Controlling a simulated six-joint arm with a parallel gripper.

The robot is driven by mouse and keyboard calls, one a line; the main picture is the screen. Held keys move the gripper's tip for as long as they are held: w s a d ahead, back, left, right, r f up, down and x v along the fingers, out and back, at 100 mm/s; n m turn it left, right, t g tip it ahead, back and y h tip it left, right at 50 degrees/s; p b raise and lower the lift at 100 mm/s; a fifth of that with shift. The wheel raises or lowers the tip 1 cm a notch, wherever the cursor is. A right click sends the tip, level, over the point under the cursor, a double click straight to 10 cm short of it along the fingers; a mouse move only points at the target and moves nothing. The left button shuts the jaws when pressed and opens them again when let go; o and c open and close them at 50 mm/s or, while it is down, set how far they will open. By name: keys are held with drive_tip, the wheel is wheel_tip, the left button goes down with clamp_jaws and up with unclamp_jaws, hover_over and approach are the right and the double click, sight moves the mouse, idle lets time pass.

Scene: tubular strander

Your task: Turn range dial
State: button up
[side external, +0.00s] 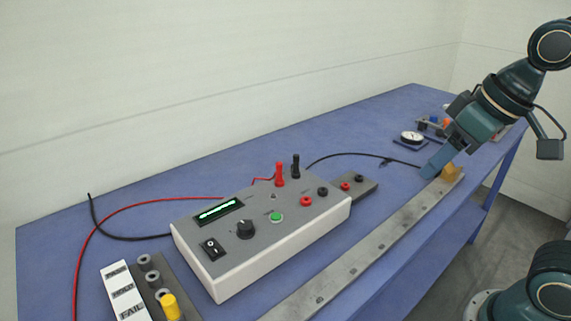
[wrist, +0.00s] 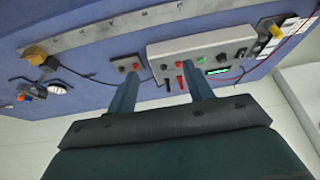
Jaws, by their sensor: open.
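The range dial (side external: 245,229) is a black knob with a light pointer mark on the grey top of the test box (side external: 262,240). It sits between the black rocker switch (side external: 211,248) and the green button (side external: 277,217), below the lit green display (side external: 220,208). In the wrist view the box (wrist: 203,46) is upside down, and the dial is small at its right part. My gripper (side external: 434,171) is far to the right of the box, near the rail's far end. In the wrist view its two fingers (wrist: 160,91) are apart with nothing between them.
Red and black plugs (side external: 279,175) stand up from the box's back. A metal rail (side external: 370,243) runs along the front, with a yellow piece (side external: 452,173) at its far end. A grey strip with sockets (side external: 352,187) adjoins the box. Cables cross the blue table (side external: 120,215).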

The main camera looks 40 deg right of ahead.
drive_tip(key=w+a+r+g, duration=0.2)
drive_tip(key=w+a+r, duration=0.15)
drive_tip(key=w, duration=0.45)
drive_tip(key=n+g, duration=0.2)
drive_tip(key=g, duration=0.1)
hover_over(245, 225)
wheel_tip(245, 225, down, 8)
drive_tip(key=shift+w+d+r, duration=0.1)
drive_tip(key=shift+d, duration=0.3)
drive_tip(key=f, duration=1.3)
drive_tip(key=shift+a+f, duration=0.3)
drive_tip(key=shift+f, duration=0.1)
drive_tip(key=c, duration=1)
